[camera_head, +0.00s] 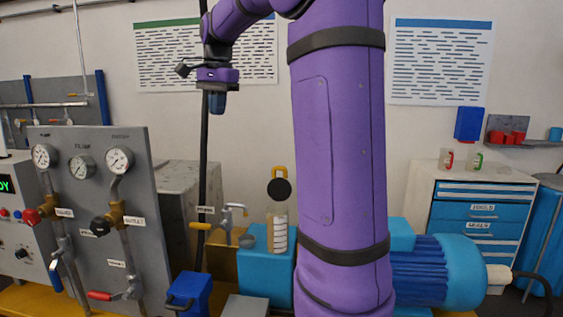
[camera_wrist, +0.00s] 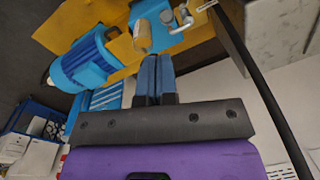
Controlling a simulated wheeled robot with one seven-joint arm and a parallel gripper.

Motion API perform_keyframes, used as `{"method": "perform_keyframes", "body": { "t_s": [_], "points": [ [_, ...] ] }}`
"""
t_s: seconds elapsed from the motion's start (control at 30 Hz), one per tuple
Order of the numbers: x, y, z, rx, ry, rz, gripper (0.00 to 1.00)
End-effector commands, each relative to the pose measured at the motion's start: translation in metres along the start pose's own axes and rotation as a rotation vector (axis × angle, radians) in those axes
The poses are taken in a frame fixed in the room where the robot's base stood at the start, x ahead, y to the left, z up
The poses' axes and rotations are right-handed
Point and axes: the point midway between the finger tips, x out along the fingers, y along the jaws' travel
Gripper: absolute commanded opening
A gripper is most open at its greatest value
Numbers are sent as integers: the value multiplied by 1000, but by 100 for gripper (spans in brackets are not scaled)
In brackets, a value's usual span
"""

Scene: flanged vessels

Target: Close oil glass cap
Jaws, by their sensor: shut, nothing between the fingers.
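The oil glass (camera_head: 277,232) is a clear, marked cylinder standing on a blue block in the middle of the head view. Its cap (camera_head: 279,189), a round black disc with a yellow handle on top, stands upright on edge at the rim, so it looks open. A pale cylinder that looks like the oil glass (camera_wrist: 142,37) shows ahead of the fingertips in the wrist view; the cap cannot be made out there. My gripper (camera_head: 217,108) hangs pointing down, above and to the left of the glass, clear of it. Its blue fingers (camera_wrist: 157,58) are together and empty.
A small tap (camera_head: 232,211) stands just left of the glass, beside a dark vertical pipe (camera_head: 203,155). A gauge panel (camera_head: 100,215) stands at left. A blue motor (camera_head: 440,272) and a drawer cabinet (camera_head: 480,208) are at right. The air between gripper and cap looks free.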

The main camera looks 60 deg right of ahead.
Motion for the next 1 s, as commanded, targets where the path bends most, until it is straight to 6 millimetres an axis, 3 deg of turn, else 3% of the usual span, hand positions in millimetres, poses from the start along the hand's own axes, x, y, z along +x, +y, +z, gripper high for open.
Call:
{"method": "perform_keyframes", "body": {
  "t_s": [0.03,0.27,0.43,0.6,0.8,1.0],
  "points": [
    [3,-7,-26,85,-14,20,0],
    [19,-20,-129,468,-69,110,0],
    [41,-12,-205,747,-103,182,0],
    [68,9,-273,1003,-129,256,0],
    [93,33,-321,1201,-144,317,0],
    [103,42,-334,1270,-149,340,0]
  ]
}}
